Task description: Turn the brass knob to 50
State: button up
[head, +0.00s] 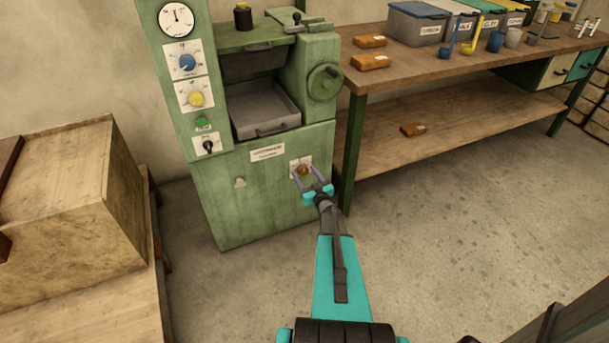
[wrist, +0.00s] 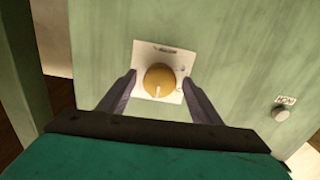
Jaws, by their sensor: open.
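The brass knob (head: 303,170) sits on a small white plate low on the front of the green machine (head: 215,190). In the wrist view the knob (wrist: 159,80) is round and yellowish, with a pale pointer line running down toward its lower edge. The scale marks on its plate are too small to read. My gripper (head: 310,178) is open in front of the knob. In the wrist view its two fingers (wrist: 158,90) stand to the left and right of the knob, with a gap on each side. Whether the fingertips reach the knob's depth is unclear.
Blue (head: 187,62) and yellow (head: 196,99) knobs and a black switch (head: 208,147) are higher on the machine. A grey tray (head: 265,112) sits in its opening. A workbench (head: 440,75) stands close on the right. A wooden crate (head: 75,195) is on the left. The floor in front is clear.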

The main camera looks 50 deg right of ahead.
jog(key=v, duration=1.3)
jog(key=shift+s, duration=0.35)
jog(key=shift+a, duration=0.2)
